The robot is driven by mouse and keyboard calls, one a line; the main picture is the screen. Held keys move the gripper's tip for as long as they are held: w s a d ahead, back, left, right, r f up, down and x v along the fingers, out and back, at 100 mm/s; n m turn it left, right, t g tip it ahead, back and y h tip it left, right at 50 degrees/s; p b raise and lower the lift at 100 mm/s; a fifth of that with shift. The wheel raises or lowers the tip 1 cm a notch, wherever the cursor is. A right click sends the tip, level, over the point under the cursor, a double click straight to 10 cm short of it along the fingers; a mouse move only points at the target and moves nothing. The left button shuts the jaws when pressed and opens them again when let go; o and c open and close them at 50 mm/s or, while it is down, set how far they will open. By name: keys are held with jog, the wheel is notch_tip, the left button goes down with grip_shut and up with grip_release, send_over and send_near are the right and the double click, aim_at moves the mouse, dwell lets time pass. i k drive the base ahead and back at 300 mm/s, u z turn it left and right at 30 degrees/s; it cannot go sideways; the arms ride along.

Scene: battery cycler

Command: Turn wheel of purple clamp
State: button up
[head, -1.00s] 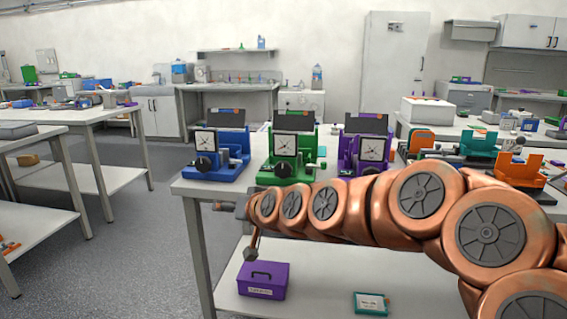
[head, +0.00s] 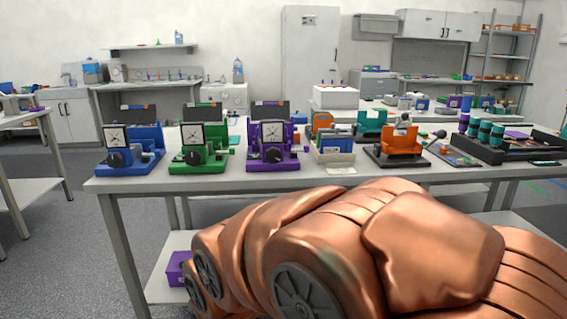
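The purple clamp (head: 284,162) stands upright on the white table, third from the left in a row of clamps. It has a square dial face on its front and a dark panel behind. Its black wheel (head: 273,155) is a round knob just below the dial, facing me. My copper-coloured arm fills the lower middle and right of the view, in front of and below the table edge. My gripper is not visible, and nothing touches the purple clamp.
A green clamp (head: 197,162) and a blue clamp (head: 130,163) stand to the left of the purple one. A cream box (head: 333,158) and an orange fixture (head: 401,155) stand to its right. The table's front edge (head: 230,184) is clear. A purple box (head: 177,268) sits on the lower shelf.

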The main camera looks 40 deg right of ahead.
aim_at(273, 155)
jog(key=k, duration=0.15)
jog(key=u, duration=1.6)
jog(key=i, duration=1.2)
jog(key=z, duration=2.25)
